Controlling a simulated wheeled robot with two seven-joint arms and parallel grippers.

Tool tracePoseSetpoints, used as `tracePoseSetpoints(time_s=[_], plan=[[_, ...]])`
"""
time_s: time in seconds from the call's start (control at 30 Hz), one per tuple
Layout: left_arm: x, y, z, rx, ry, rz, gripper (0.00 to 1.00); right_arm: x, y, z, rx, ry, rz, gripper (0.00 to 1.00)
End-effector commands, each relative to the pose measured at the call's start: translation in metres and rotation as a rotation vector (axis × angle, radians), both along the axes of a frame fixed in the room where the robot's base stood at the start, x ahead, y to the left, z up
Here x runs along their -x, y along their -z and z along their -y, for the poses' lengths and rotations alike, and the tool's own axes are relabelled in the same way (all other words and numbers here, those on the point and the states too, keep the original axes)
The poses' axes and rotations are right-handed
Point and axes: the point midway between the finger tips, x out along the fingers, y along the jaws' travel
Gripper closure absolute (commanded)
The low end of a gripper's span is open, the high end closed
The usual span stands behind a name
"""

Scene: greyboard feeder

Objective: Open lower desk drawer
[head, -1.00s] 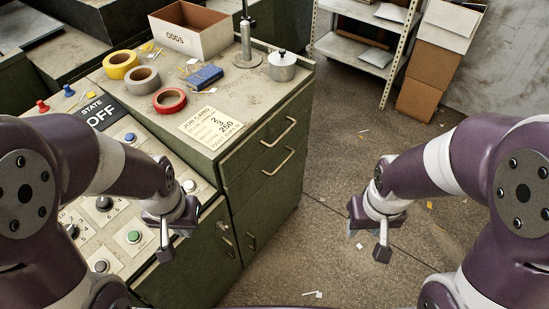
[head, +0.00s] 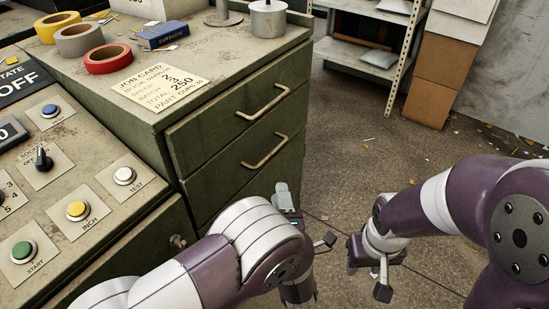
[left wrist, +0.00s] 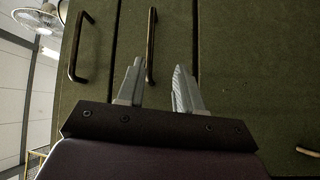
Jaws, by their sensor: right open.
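The green desk has an upper drawer with a metal handle (head: 263,104) and a lower drawer with a similar handle (head: 265,151). Both drawers look shut. My left gripper (head: 285,194) is in front of the desk, below and to the right of the lower handle in the head view. In the left wrist view its two fingers are spread and empty. There the lower handle (left wrist: 151,45) shows beyond the gap between the fingertips, with the upper handle (left wrist: 82,47) to its left. No contact is visible. My right gripper (head: 366,266) is open and empty above the floor.
A control panel with buttons (head: 76,210) stands left of the drawers. Tape rolls (head: 108,59), a job card (head: 160,88) and a lidded pot (head: 268,19) are on the desk top. A shelf (head: 370,57) and cardboard boxes (head: 440,72) stand behind. The floor right of the desk is mostly clear.

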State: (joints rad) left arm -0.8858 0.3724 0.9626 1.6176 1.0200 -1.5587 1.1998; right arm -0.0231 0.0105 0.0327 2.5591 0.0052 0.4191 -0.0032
Motion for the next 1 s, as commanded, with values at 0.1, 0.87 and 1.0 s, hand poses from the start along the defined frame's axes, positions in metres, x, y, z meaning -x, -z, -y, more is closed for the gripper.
tracePoseSetpoints(time_s=[0.1, 0.87, 1.0], plan=[[-0.004, -0.01, -0.004, 0.069, -0.005, 0.06, 0.64, 0.001, 0.002, 0.0, 0.0, 0.0, -0.002, 0.57], [-0.124, -0.026, -0.021, 0.067, 0.0, 0.054, 0.64, 0.001, 0.027, 0.0, 0.0, 0.0, -0.002, 0.57], [-0.124, -0.026, -0.021, 0.067, 0.0, 0.054, 0.64, 0.001, 0.027, 0.0, 0.0, 0.0, -0.002, 0.57]])
